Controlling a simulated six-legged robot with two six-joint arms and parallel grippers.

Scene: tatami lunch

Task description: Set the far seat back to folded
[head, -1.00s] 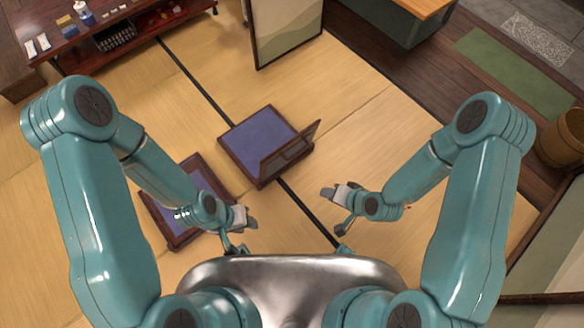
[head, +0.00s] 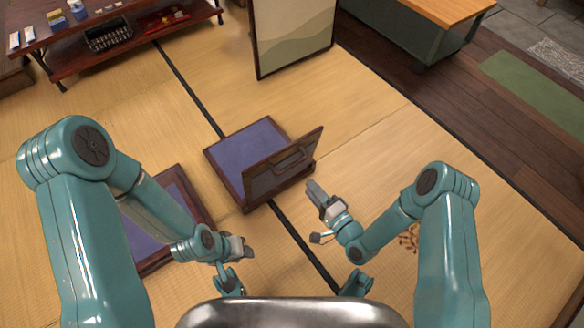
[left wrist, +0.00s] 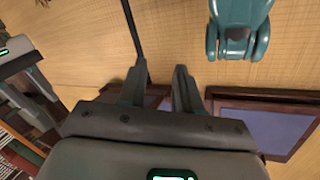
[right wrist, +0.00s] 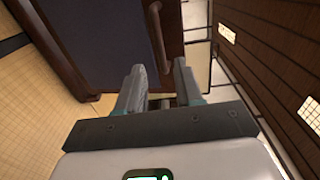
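The far seat (head: 235,150) has a blue-purple cushion in a dark wood frame. Its back (head: 270,180) stands up along the right side of the seat, tilted, with a bar handle (head: 294,159) near its upper edge. My right gripper (head: 315,187) is just right of the back, apart from it in the head view. In the right wrist view the back's dark panel (right wrist: 100,40) and handle (right wrist: 158,35) lie beyond the fingers (right wrist: 160,75), which are open and empty. My left gripper (head: 247,249) is open and empty (left wrist: 160,80), below the far seat in the head view.
A second, flat seat (head: 145,238) lies lower left, partly behind my left arm. A framed screen (head: 290,35) stands at the back. A low shelf (head: 125,48) with small items is upper left. A wooden-topped counter (head: 440,10) is upper right. Tatami right of the seats is mostly clear.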

